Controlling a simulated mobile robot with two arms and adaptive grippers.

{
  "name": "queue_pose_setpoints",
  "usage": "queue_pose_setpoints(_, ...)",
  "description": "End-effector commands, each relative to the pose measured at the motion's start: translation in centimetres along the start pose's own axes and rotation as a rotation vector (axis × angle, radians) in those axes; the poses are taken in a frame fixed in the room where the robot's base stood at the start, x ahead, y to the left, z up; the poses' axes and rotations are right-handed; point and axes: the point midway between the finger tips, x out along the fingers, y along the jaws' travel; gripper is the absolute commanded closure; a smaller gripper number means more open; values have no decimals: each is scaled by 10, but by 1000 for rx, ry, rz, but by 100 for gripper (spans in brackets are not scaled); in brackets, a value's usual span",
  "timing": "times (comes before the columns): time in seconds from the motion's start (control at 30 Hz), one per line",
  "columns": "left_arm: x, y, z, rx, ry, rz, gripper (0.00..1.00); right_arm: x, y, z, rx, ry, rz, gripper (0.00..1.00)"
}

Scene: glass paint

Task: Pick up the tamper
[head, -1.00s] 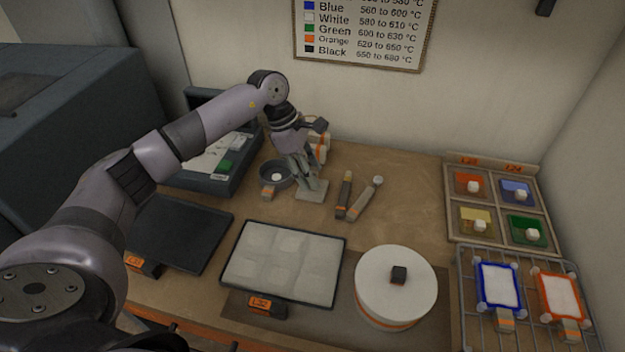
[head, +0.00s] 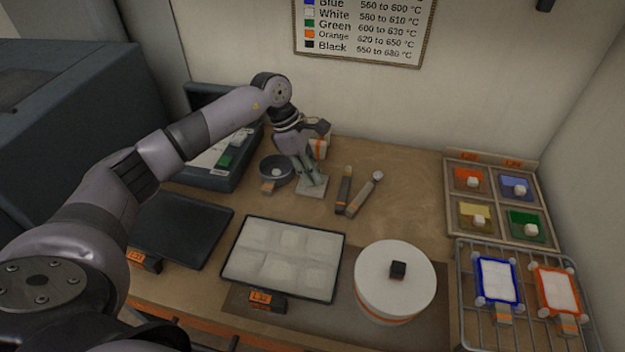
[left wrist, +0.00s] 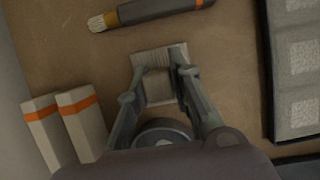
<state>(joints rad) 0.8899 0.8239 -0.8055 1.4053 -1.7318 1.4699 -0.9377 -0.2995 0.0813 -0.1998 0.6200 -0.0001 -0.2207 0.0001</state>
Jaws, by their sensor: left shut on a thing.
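The tamper (head: 311,188) is a pale piece with a square, flat base on the brown table, left of the brush. In the left wrist view the tamper's base (left wrist: 158,54) shows beyond and between the fingers. My left gripper (head: 307,171) points down over it and is shut on its upper part; in the left wrist view the gripper (left wrist: 161,78) has a finger on each side. The tamper looks upright, and I cannot tell whether its base is clear of the table. My right gripper is not in view.
A brush (head: 343,191) and a white-tipped tool (head: 365,194) lie to the right. A dark bowl (head: 265,172) stands close on the left. White orange-banded blocks (left wrist: 82,123) stand behind. A tray of white squares (head: 341,262) lies in front.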

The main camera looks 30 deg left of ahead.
Motion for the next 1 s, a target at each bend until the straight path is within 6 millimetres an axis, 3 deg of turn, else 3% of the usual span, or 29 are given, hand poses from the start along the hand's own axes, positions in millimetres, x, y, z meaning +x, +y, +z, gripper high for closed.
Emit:
queue_pose_setpoints(0.63, -8, 1, 4, 1, -1, 3, 100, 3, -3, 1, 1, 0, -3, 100)
queue_pose_setpoints(0.77, -23, 1, 10, 2, -3, 4, 100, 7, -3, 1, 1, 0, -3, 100)
queue_pose_setpoints(1.0, -73, 2, 30, 4, -3, 8, 100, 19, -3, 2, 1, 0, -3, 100)
